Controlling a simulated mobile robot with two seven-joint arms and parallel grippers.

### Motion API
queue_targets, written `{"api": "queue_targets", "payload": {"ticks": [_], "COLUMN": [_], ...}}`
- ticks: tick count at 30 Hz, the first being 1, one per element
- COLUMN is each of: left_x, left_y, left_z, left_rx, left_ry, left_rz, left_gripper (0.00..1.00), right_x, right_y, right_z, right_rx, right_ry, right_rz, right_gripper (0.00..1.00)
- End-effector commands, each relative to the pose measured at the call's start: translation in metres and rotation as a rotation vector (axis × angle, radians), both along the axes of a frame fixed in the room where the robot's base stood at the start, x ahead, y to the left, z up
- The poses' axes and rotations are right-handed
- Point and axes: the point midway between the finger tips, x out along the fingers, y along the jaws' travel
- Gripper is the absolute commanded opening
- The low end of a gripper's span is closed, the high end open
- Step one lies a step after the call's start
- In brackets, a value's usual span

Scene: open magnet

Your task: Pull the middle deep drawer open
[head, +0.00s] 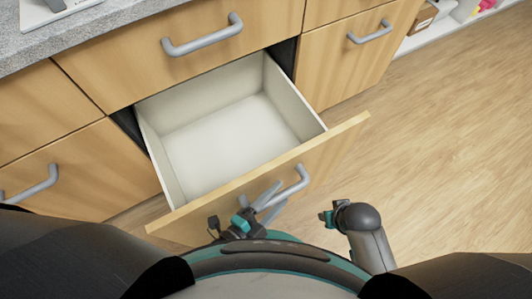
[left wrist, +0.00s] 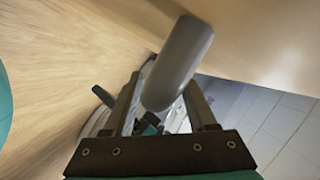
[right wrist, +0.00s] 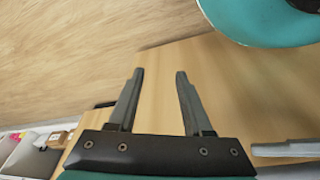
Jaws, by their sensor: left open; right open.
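The middle deep drawer (head: 157,160) stands well pulled out of the cabinet in the head view, with an empty white inside. Its wooden front (head: 340,142) carries a grey bar handle (head: 295,184). My left gripper (head: 268,197) is at the left part of this handle. In the left wrist view the grey handle (left wrist: 182,55) lies between the spread fingers of my left gripper (left wrist: 160,95); contact cannot be told. My right gripper (right wrist: 159,75) is open and empty in the right wrist view. In the head view its arm is to the right of the drawer handle, fingers hardly visible.
A closed drawer (head: 190,50) with a handle is above, under the grey countertop (head: 110,25). Closed fronts flank it at left (head: 80,170) and right (head: 335,60). The wooden floor (head: 450,140) at right is clear. A low shelf (head: 440,30) is at the far right.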

Motion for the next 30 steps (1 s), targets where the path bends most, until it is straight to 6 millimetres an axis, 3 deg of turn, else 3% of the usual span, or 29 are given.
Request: {"api": "queue_targets", "payload": {"ticks": [11,15,30], "left_x": [-0.007,-0.024,-0.095], "left_y": [0.005,0.018,0.071], "left_z": [0.002,0.007,0.027], "left_rx": [0.001,0.003,0.003], "left_ry": [0.002,0.004,0.004], "left_rz": [0.000,0.000,0.000], "left_gripper": [0.57,0.57,0.57], "right_x": [0.001,-0.013,-0.031], "right_y": [0.000,-0.003,-0.022], "right_z": [0.003,-0.014,-0.055], "right_rx": [0.001,-0.005,-0.028], "right_ry": [-0.006,0.031,0.029], "right_rz": [0.000,0.000,0.005], "right_gripper": [0.50,0.50,0.50]}}
